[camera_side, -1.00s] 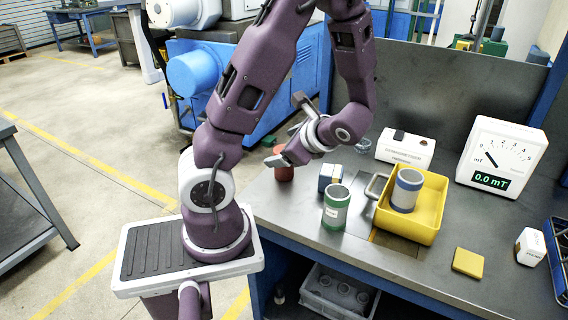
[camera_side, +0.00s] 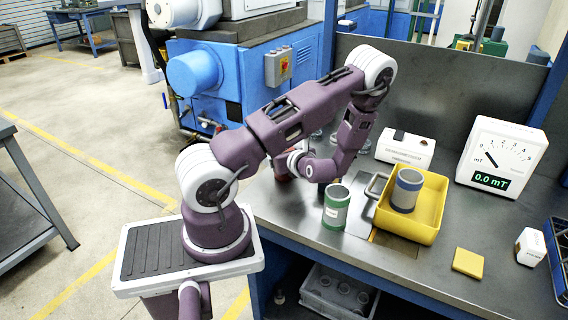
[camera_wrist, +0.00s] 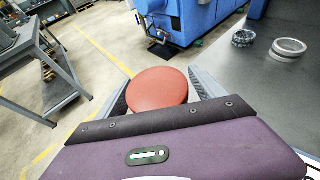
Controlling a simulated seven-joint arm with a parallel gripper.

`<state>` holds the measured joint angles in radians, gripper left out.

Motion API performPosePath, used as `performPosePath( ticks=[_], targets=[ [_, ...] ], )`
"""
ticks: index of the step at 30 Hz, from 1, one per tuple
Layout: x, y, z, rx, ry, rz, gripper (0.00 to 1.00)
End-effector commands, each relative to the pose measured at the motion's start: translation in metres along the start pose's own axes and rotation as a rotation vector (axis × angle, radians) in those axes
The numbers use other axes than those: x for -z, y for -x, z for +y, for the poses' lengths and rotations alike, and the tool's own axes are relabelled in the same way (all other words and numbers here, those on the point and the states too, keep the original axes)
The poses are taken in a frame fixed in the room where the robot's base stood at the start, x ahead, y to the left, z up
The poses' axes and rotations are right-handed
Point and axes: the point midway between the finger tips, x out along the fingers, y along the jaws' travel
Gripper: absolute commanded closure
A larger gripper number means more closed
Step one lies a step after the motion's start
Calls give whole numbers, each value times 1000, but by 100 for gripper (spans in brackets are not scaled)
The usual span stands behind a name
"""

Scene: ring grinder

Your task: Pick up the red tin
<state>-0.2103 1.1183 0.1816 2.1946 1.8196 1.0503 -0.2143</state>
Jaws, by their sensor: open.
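The red tin (camera_wrist: 157,88) shows its round red lid in the wrist view, between the two fingers of my gripper (camera_wrist: 160,92). One finger is on its left and one on its right, and the jaws are open. I cannot tell whether either finger touches it. In the side view only a small part of the red tin (camera_side: 281,174) shows at the left end of the bench. My arm and wrist hide the rest of it and most of my fingers.
A green tin (camera_side: 336,207) stands close to the right of my wrist. Beyond it is a yellow tray (camera_side: 425,226) holding a blue-banded tin (camera_side: 406,190). Metal rings (camera_wrist: 288,48) lie on the bench. A white gauge (camera_side: 500,155) and a yellow block (camera_side: 468,262) are farther right.

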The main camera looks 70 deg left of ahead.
Motion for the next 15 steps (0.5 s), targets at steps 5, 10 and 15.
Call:
performPosePath(
  ticks=[5,10,15],
  targets=[
    [0,0,0,0,0,0,42],
    [0,1,0,0,0,0,76],
    [0,1,0,0,1,0,96]
  ],
)
